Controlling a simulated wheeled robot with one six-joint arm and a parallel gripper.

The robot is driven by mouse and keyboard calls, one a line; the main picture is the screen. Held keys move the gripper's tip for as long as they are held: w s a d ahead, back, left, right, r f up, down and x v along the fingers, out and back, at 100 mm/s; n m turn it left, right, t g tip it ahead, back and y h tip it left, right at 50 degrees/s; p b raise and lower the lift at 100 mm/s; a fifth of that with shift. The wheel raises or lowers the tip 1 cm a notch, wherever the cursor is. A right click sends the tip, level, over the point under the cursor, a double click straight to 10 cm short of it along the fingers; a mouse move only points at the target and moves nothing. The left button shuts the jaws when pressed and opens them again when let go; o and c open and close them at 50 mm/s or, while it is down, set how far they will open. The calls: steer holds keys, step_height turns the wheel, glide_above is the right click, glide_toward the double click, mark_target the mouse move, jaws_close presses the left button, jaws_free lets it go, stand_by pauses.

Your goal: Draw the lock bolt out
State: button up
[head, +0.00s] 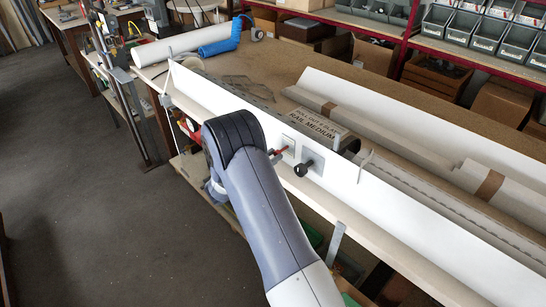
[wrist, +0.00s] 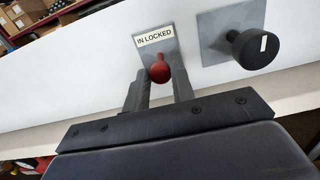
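The lock bolt's red knob (wrist: 160,70) stands out from a small grey plate labelled "IN LOCKED" (wrist: 154,41) on the white panel. It also shows in the head view (head: 279,152), just right of my arm. My gripper (wrist: 161,84) is at the panel with its two dark fingers apart, one on each side of the red knob. A gap shows beside the knob, so the fingers do not appear closed on it. In the head view my arm hides most of my gripper.
A black round knob (wrist: 252,48) on its own grey plate sits close to the right of the bolt. The long white panel (head: 400,216) runs along the workbench (head: 285,62) edge. A label reading "RAIL MEDIUM" (head: 313,124) lies behind it. Floor at left is clear.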

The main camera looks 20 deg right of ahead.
steer(key=o, duration=0.4)
steer(key=shift+a, duration=0.15)
steer(key=b, duration=0.3)
glide_toward(282, 151)
steer(key=v, duration=0.5)
steer(key=shift+a, duration=0.35)
steer(key=shift+w, duration=0.1)
steer(key=p+x, duration=0.2)
steer(key=x, duration=0.4)
steer(key=p+x, duration=0.1)
steer(key=x, duration=0.4)
steer(key=shift+w+d+r+p, duration=0.1)
steer(key=shift+d+r+p, duration=0.1)
steer(key=shift+d+p, duration=0.2)
steer(key=shift+p+x, duration=0.4)
steer(key=shift+x, duration=0.5)
steer(key=shift+a+f, duration=0.1)
steer(key=shift+f, duration=0.1)
